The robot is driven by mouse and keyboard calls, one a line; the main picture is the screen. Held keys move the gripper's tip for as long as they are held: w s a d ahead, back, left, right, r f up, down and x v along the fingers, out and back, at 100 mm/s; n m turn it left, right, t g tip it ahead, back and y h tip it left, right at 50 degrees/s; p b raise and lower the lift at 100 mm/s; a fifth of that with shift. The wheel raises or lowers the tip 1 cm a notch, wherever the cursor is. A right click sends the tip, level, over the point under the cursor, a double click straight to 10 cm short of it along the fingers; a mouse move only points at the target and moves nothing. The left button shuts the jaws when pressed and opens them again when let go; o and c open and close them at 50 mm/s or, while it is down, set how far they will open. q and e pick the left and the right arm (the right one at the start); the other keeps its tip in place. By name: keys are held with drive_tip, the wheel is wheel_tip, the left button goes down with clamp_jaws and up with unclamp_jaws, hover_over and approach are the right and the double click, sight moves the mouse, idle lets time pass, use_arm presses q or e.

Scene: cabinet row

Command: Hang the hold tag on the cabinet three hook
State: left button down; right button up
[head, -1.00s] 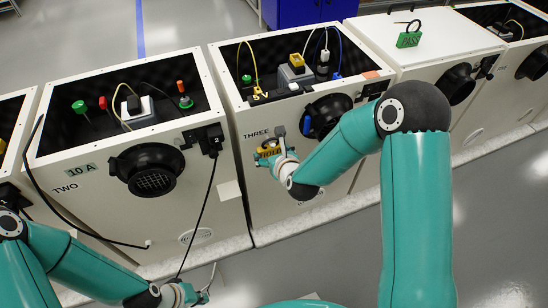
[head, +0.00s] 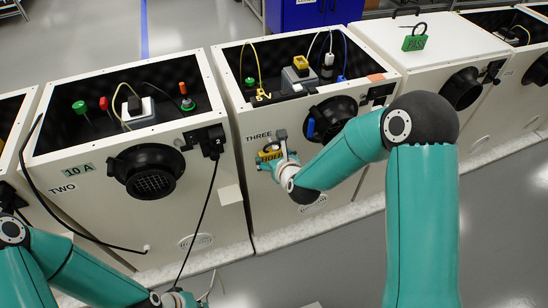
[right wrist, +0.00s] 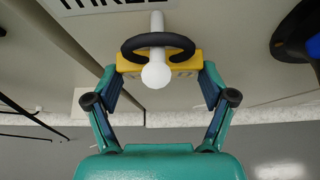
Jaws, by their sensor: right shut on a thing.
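The yellow hold tag (head: 269,154) is at the front of cabinet three (head: 241,118), just below the THREE label. My right gripper (head: 277,161) is shut on it. The white hook (right wrist: 157,22) points toward the camera and ends in a round knob.
Cabinet two (head: 88,210) stands to the left, with a black cable hanging down its front. A round black vent (head: 325,112) with a blue part is right of the hook. A green PASS tag (head: 415,43) lies on the closed cabinet to the right.

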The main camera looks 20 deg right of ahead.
drive_tip(key=o, duration=0.9)
drive_tip(key=shift+c, duration=0.2)
